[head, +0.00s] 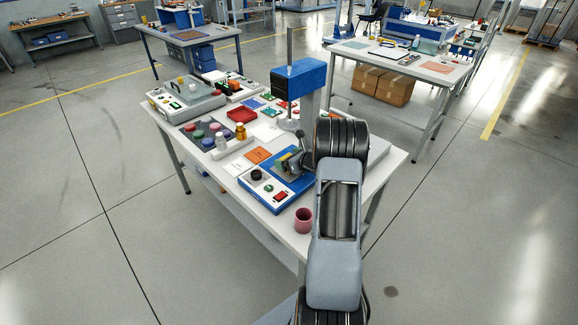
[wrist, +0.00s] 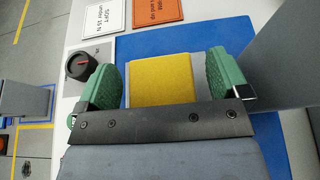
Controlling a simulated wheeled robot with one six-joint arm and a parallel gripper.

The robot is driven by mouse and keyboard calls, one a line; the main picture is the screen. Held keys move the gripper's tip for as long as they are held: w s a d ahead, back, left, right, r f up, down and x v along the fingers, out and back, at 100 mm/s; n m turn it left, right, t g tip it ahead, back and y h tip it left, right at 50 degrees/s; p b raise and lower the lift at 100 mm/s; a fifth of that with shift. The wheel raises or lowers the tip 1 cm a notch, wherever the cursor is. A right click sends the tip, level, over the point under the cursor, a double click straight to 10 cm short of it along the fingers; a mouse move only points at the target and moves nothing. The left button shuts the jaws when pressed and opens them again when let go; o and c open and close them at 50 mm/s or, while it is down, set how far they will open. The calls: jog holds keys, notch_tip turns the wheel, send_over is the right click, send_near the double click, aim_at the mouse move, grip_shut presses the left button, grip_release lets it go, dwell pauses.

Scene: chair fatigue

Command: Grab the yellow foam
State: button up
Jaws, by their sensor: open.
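The yellow foam (wrist: 160,78) is a block lying over the blue plate (wrist: 137,45) in the wrist view. My gripper (wrist: 161,82) is open, with one green finger pad on the left of the foam and one on the right. A gap shows between the foam and each pad. The foam's near end is hidden behind the dark bar of my gripper. In the head view my gripper (head: 291,163) is low over the blue-and-white device (head: 262,204); the foam is too small there to make out clearly.
A reddish cup (head: 303,221) stands at the table's near corner. A blue press (head: 299,78) with a grey column rises behind my gripper. Bottles and coloured discs crowd the table's left.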

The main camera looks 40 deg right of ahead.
jog(key=c, duration=1)
